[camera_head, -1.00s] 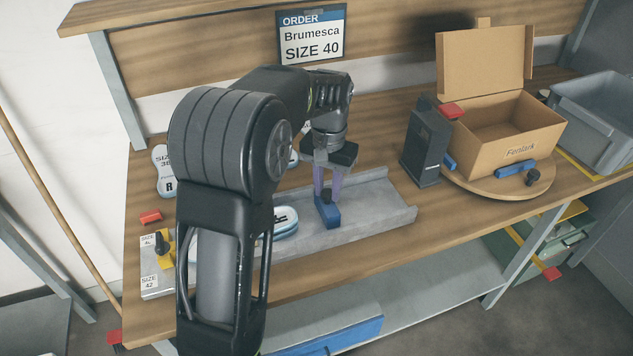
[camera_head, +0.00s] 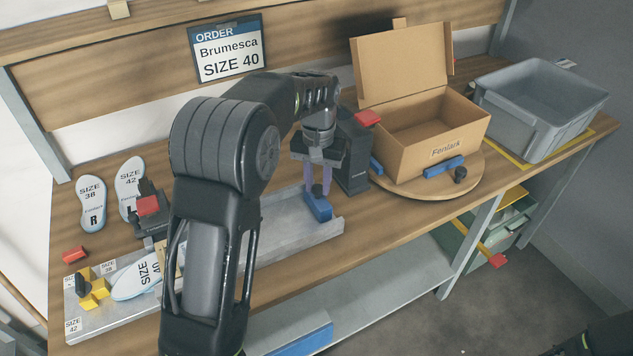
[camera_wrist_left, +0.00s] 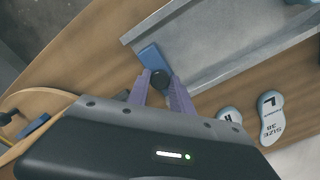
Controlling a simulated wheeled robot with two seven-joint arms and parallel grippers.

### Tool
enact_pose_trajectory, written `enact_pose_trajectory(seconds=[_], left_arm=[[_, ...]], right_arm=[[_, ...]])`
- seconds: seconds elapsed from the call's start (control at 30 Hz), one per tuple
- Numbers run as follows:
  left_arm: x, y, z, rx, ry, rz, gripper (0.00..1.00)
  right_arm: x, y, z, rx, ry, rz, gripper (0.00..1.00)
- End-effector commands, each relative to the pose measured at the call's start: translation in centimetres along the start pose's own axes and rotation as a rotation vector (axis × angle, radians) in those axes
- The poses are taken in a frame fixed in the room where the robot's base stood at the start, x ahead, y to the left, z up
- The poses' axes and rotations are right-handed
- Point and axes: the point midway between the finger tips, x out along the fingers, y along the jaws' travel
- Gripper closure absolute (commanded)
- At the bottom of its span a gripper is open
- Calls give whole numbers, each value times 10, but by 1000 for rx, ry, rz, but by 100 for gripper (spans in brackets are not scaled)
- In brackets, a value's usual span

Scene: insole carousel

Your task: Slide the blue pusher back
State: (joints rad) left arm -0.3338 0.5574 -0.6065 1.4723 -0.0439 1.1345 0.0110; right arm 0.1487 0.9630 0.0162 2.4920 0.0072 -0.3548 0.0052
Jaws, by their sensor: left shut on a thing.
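The blue pusher (camera_head: 319,208) sits in the grey channel (camera_head: 290,236), close to its right end. It is a blue block with a dark knob on top. In the left wrist view the pusher (camera_wrist_left: 152,56) lies near the channel's open end, with its black knob (camera_wrist_left: 160,78) between the purple fingers. My left gripper (camera_head: 318,188) points down from above and is shut on the knob; it also shows in the left wrist view (camera_wrist_left: 160,88). My arm hides the left part of the channel. My right gripper is not in view.
A black post (camera_head: 352,155) stands just behind the pusher. An open Fenlark carton (camera_head: 432,135) rests on a round wooden turntable (camera_head: 400,187). A grey bin (camera_head: 540,105) is at the right. An insole marked SIZE 40 (camera_head: 138,280) lies on a metal plate (camera_head: 100,322) at left.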

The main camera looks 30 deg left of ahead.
Motion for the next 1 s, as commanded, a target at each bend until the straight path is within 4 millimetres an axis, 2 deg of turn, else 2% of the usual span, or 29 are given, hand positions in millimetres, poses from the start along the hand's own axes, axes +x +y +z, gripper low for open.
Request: enact_pose_trajectory(seconds=[0.13,0.17,0.4,0.77,1.0], left_arm=[[-2,3,-4,4,13,5,100],[-2,3,-4,4,14,5,71],[-1,2,-2,3,10,4,52],[-6,2,-2,3,8,4,52],[-39,2,-3,4,12,4,52]], right_arm=[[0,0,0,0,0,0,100],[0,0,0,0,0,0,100],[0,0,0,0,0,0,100],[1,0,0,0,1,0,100],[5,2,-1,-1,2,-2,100]])
